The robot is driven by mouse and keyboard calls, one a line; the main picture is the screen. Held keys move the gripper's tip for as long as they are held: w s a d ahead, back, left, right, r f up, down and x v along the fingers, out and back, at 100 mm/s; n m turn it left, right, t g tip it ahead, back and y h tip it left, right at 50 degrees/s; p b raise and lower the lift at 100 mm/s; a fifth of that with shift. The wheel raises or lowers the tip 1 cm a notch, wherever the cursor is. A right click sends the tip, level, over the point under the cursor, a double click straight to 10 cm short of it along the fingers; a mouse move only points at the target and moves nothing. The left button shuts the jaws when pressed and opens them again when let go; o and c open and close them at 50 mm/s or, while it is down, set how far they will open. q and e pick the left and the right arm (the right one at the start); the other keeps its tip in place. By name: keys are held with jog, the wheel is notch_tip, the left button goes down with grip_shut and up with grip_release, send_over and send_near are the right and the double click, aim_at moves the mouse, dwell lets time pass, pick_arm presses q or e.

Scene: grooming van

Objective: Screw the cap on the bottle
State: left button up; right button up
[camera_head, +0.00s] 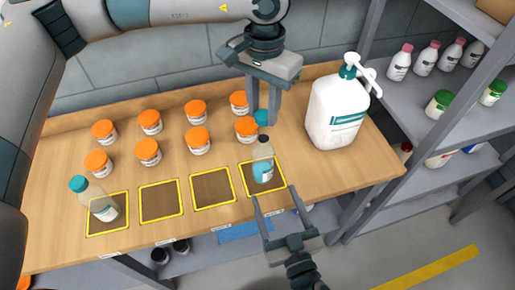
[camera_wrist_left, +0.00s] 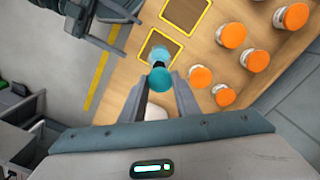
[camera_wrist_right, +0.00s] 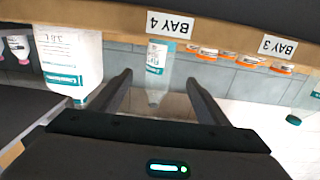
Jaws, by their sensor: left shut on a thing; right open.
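The clear bottle with a teal-and-white label (camera_head: 262,168) stands upright, uncapped, on the rightmost yellow-edged bay. It also shows in the left wrist view (camera_wrist_left: 158,54) and, upside down, in the right wrist view (camera_wrist_right: 158,64). My left gripper (camera_head: 264,112) points down above it, shut on the teal cap (camera_head: 262,118). The cap (camera_wrist_left: 160,79) is over the bottle mouth, seemingly with a small gap. My right gripper (camera_head: 274,196) is open and empty at the table's front edge. In the right wrist view, the bottle appears between its fingers but farther off.
A large white pump bottle (camera_head: 336,112) stands close to the right of my left gripper. Several orange-capped jars (camera_head: 148,152) fill the back of the table. A teal-capped bottle (camera_head: 94,198) stands in the leftmost bay. The two middle bays (camera_head: 160,201) are empty.

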aim_at(262, 162)
pick_arm(q)
jog(key=shift+w+r, duration=0.1)
jog(key=shift+r, duration=0.05)
jog(key=shift+s+d+r, duration=0.1)
jog(key=shift+s+d, duration=0.05)
jog(key=shift+s, duration=0.05)
pick_arm(e)
jog(key=shift+r, duration=0.4)
jog(key=shift+s, duration=0.1)
pick_arm(q)
jog(key=shift+w, duration=0.1)
pick_arm(e)
jog(key=shift+w+a, duration=0.1)
jog(key=shift+w, duration=0.25)
jog(key=shift+x, duration=5.7)
jog(key=c, duration=1.6)
pick_arm(q)
jog(key=shift+f, duration=2.5)
